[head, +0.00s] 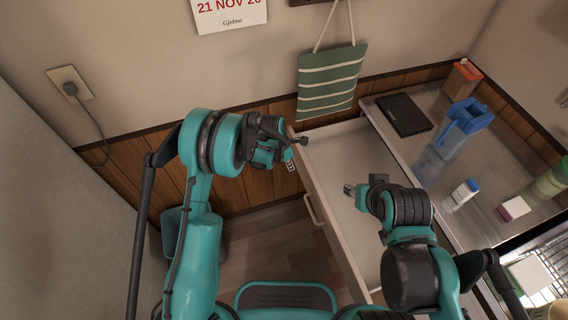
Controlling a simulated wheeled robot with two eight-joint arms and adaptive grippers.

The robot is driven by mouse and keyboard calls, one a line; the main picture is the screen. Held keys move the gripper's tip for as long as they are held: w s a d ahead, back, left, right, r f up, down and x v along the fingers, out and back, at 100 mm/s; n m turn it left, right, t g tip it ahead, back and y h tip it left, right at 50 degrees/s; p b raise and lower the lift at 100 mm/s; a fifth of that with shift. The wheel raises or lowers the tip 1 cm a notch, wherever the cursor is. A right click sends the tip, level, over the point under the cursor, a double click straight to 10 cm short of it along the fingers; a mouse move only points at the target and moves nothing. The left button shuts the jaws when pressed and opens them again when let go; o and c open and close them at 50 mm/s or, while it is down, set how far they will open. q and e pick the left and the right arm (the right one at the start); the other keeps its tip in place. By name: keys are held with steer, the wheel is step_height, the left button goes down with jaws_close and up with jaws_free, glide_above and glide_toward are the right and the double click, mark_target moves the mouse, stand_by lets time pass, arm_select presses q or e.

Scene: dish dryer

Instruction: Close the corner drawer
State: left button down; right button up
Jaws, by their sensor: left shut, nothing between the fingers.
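The corner drawer (330,163) is pulled out from under the counter, in the middle of the head view. Its inside looks pale and empty where I can see it. A handle (314,210) sits on its front panel, which faces left. My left gripper (297,152) is shut and empty near the far end of the drawer front; I cannot tell if it touches it. My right gripper (349,190) is over the drawer's opening, and its fingers are too small to judge. My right arm hides the near part of the drawer.
The steel counter (425,180) on the right holds a black flat item (403,114), a blue-topped pitcher (459,128), a small blue-capped bottle (465,191) and a white-and-pink box (513,209). A striped green towel (331,82) hangs behind the drawer. Floor (270,248) shows left of the drawer.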

arm_select(q)
steer(key=shift+w+d+r, duration=0.1)
steer(key=shift+w+d, duration=0.1)
steer(key=shift+d, duration=0.45)
steer(key=shift+w+d, duration=0.2)
steer(key=shift+d, duration=0.4)
arm_select(e)
steer(key=shift+f, duration=0.35)
